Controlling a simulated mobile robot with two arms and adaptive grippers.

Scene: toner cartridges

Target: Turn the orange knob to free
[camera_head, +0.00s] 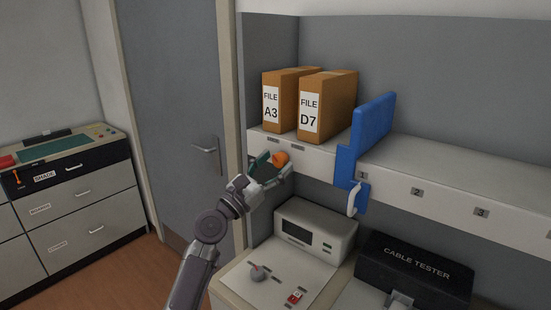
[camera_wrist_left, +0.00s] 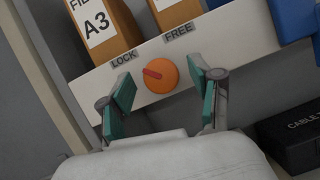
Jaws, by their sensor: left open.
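The orange knob (camera_head: 281,158) sits on the white front edge of the shelf, below the two file boxes. In the left wrist view the knob (camera_wrist_left: 160,75) shows a red pointer bar tilted up and left, toward the LOCK label (camera_wrist_left: 124,58). The FREE label (camera_wrist_left: 179,33) is up and right of the knob. My left gripper (camera_head: 270,170) is open in front of the knob. In the left wrist view its teal-padded fingers (camera_wrist_left: 163,92) stand on either side of the knob, apart from it. My right gripper is not in view.
File boxes A3 (camera_head: 283,104) and D7 (camera_head: 326,106) stand on the shelf (camera_head: 420,172). A blue panel with a white handle (camera_head: 369,132) stands right of them. Below are a white device (camera_head: 315,232) and a black cable tester (camera_head: 415,272). A door (camera_head: 180,120) is at left.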

